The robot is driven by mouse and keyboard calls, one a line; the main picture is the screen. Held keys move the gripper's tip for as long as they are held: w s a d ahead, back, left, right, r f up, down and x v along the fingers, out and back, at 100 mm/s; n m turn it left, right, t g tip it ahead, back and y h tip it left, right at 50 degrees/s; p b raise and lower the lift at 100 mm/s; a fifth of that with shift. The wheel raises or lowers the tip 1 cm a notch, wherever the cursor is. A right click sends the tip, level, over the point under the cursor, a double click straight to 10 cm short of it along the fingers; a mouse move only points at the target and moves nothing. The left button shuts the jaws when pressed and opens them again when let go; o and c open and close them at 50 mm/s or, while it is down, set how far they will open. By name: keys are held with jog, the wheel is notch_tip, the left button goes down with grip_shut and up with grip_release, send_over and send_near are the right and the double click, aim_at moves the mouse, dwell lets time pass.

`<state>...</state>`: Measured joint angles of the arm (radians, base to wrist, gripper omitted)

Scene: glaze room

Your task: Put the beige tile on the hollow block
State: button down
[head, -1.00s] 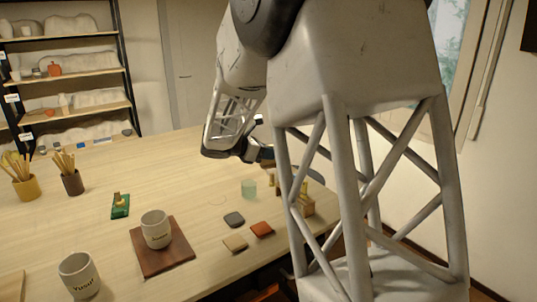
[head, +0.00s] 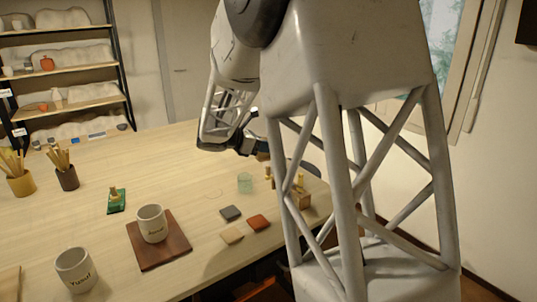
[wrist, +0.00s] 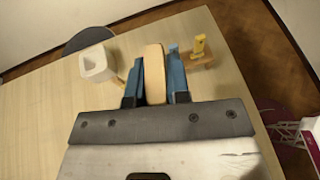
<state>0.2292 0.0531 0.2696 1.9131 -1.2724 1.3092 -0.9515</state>
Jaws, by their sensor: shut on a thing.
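My gripper (wrist: 157,62) is shut on a tan oblong piece (wrist: 154,82) with rounded ends, held between its blue fingers.
A wooden stand (wrist: 201,60) with a yellow piece is right of my fingers, near the table edge. The table's middle is mostly clear.

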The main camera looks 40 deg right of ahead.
jog(key=w+d+f+n+t, duration=0.1)
jog(key=w+d+n+t, duration=0.1)
jog(key=w+d, duration=1.5)
jog(key=shift+w+d+f+t, duration=0.3)
jog(key=shift+w+d+f, duration=0.05)
jog(key=shift+w+d, duration=0.05)
jog(key=shift+f, duration=3.15)
jog(key=shift+f, duration=1.85)
jog(key=shift+f, duration=0.2)
jog(key=c, duration=1.1)
grip_release()
